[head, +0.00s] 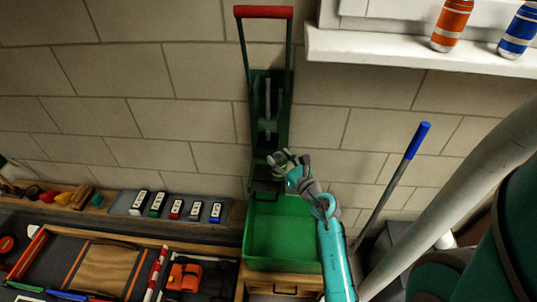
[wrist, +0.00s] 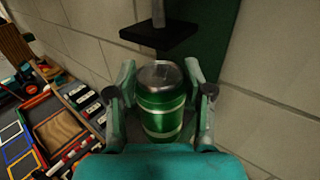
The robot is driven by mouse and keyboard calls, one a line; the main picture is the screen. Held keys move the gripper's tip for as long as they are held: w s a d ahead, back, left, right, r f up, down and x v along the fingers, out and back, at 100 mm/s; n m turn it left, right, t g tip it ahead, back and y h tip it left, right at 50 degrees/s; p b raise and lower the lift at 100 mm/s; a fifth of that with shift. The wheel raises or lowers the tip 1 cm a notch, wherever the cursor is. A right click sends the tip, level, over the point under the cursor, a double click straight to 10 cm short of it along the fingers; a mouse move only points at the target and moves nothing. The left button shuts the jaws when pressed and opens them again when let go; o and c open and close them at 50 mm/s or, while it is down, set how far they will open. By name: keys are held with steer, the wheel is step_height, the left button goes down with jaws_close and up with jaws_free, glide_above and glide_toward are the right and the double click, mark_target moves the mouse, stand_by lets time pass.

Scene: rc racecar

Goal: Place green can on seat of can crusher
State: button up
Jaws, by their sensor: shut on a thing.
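My gripper (wrist: 162,108) is shut on the green can (wrist: 163,117), which stands between the two fingers with its silver top showing in the wrist view. The can crusher (head: 268,110) is a green wall-mounted frame with a red handle bar, raised at the top. Its dark press plate (wrist: 160,32) shows just beyond and above the can in the wrist view. In the head view my gripper (head: 281,160) is in front of the crusher's lower part. The can is not clear there, and the seat is largely hidden by my gripper and the can.
A green bin (head: 283,232) stands below the crusher. An orange can (head: 451,24) and a blue can (head: 518,32) stand on the window ledge at right. A blue-tipped pole (head: 400,175) leans on the wall. A shelf with several small items (head: 160,205) lies at left.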

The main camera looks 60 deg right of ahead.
steer(key=w+d+f, duration=0.2)
steer(key=w+f, duration=0.1)
steer(key=w, duration=0.3)
steer(key=shift+w+d+f, duration=0.25)
steer(key=shift+d+f, duration=0.05)
steer(key=shift+d, duration=0.05)
steer(key=shift+f, duration=0.1)
steer(key=o, duration=0.8)
steer(key=shift+o, duration=0.2)
